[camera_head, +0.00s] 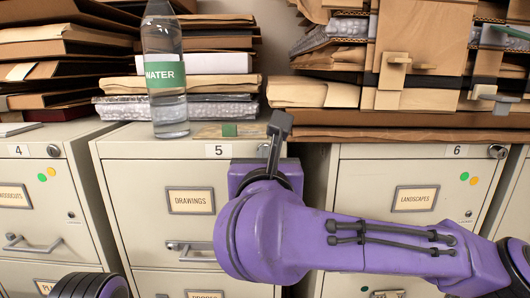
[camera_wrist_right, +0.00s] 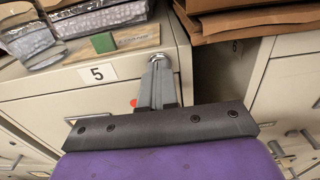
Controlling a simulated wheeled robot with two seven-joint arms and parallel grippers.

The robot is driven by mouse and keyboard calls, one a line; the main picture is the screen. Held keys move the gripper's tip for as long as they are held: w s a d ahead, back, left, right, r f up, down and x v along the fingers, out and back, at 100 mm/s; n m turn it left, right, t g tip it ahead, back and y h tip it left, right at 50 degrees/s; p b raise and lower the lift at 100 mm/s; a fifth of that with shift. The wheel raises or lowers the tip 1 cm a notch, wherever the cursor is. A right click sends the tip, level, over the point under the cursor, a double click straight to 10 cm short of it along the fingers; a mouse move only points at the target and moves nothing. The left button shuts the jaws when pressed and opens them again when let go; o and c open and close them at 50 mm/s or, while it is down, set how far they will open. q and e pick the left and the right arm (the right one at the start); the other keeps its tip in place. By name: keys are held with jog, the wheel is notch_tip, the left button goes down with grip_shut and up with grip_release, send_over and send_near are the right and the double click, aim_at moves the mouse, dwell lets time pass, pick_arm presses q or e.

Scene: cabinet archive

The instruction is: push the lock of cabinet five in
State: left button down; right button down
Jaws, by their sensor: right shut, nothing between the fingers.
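Cabinet five (camera_head: 141,160) is a cream metal cabinet with a "5" label and a "DRAWINGS" card. It also shows in the right wrist view (camera_wrist_right: 60,112). Its round silver lock (camera_wrist_right: 157,57) is at the top right of the front, right at my fingertips in the wrist view. In the head view the lock is mostly hidden behind my right gripper (camera_head: 279,124). That gripper is shut and empty, its fingers pointing at the lock in the wrist view (camera_wrist_right: 158,72). I cannot tell whether they touch it or how far in it sits. My left gripper is out of view.
A water bottle (camera_head: 165,75) stands on cabinet five beside stacked folders (camera_head: 205,84).

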jog(key=s+b, duration=0.2)
jog(key=s, duration=0.2)
dwell(0.3)
jog(key=s+b, duration=0.5)
jog(key=s, duration=0.5)
jog(key=shift+s, duration=0.2)
